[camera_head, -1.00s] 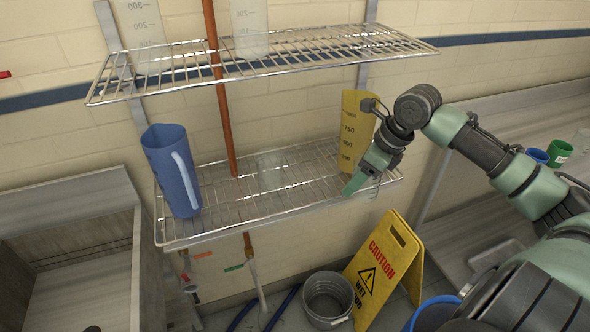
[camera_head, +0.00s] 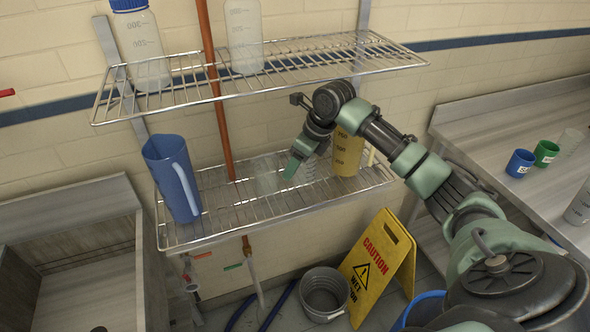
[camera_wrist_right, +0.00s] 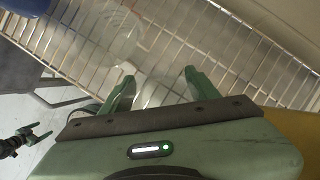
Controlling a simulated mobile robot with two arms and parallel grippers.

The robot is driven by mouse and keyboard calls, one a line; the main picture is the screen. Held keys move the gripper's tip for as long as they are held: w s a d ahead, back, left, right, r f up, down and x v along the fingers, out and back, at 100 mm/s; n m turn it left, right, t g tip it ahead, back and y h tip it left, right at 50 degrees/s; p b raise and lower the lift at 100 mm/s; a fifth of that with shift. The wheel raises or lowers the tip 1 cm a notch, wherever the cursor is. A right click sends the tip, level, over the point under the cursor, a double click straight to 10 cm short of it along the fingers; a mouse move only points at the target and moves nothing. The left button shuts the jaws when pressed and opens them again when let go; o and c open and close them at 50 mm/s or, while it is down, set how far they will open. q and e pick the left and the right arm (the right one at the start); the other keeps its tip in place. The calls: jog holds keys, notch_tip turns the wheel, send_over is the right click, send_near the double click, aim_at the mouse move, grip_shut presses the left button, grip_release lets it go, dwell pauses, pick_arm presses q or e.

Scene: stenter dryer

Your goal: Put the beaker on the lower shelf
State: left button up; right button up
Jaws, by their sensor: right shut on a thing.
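My right gripper (camera_head: 296,168) is over the right half of the lower wire shelf (camera_head: 240,215). In the right wrist view its two green fingers (camera_wrist_right: 158,86) are shut on a clear beaker (camera_wrist_right: 162,94), partly hidden by the gripper body. In the head view this beaker (camera_head: 311,168) is faint behind the fingers, low at the shelf; I cannot tell whether it touches the wires. Another clear vessel (camera_head: 266,175) stands on the shelf to its left and also shows in the wrist view (camera_wrist_right: 116,38). My left gripper (camera_wrist_right: 40,133) shows small, with its fingers apart, in the wrist view.
A blue jug (camera_head: 172,178) stands at the shelf's left end. A yellow measuring vessel (camera_head: 347,155) stands right of my gripper. The upper shelf (camera_head: 300,62) holds clear bottles. A bucket (camera_head: 324,293) and caution sign (camera_head: 378,262) stand below. Cups sit on the right-hand counter (camera_head: 480,130).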

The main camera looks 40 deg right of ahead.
jog(key=shift+w+a+f+p, duration=0.15)
jog(key=shift+f+p, duration=0.3)
jog(key=shift+f, duration=1.3)
jog(key=o, duration=1.4)
jog(key=shift+f, duration=0.1)
jog(key=shift+c, duration=0.2)
